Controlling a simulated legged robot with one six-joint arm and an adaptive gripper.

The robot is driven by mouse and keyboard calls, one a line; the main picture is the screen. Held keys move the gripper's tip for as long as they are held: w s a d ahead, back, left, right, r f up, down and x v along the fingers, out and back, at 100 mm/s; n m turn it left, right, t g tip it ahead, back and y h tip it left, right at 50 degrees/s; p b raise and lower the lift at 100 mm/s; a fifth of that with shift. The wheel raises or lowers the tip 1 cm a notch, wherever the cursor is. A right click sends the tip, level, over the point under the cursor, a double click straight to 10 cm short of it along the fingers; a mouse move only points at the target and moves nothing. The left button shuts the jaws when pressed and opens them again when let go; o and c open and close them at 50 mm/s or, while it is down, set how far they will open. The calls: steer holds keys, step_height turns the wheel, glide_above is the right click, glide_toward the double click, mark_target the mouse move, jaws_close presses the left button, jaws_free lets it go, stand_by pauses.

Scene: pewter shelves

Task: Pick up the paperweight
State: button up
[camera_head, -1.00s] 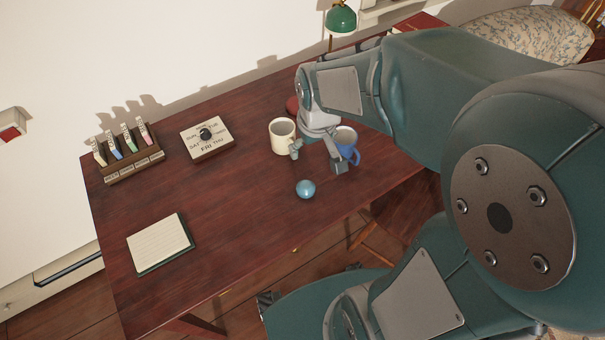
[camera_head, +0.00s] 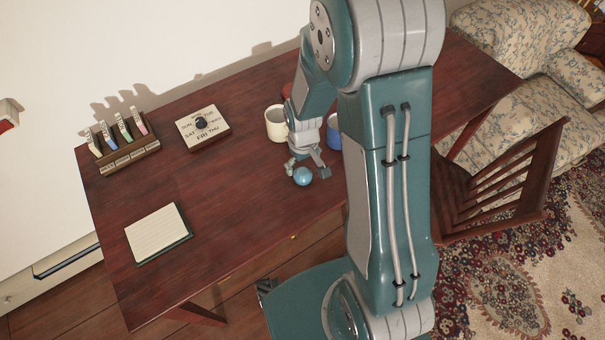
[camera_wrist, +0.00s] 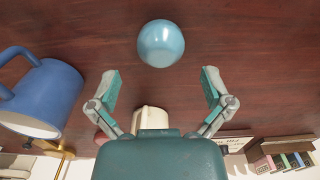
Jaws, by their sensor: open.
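The paperweight (camera_head: 302,176) is a round, glossy light-blue ball on the dark red-brown desk. In the wrist view the paperweight (camera_wrist: 161,43) lies beyond my fingertips, near the top centre, roughly midway between the two fingers. My gripper (camera_head: 308,169) is right beside the paperweight in the head view, with its fingers pointing down toward the desk. In the wrist view my gripper (camera_wrist: 160,84) has its two fingers spread wide with nothing held between them. No contact with the paperweight is visible.
A cream mug (camera_head: 276,124) and a blue mug (camera_head: 333,132) stand just behind my gripper; the blue mug is partly hidden by my arm. A day-dial block (camera_head: 203,128), a clip rack (camera_head: 124,150) and a notepad (camera_head: 158,233) sit to the left. The desk's front middle is clear.

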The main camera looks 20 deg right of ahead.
mark_target(302, 171)
step_height(302, 171, down, 5)
steer(key=shift+a+f, duration=0.1)
steer(key=shift+c, duration=0.3)
steer(key=c, duration=1.1)
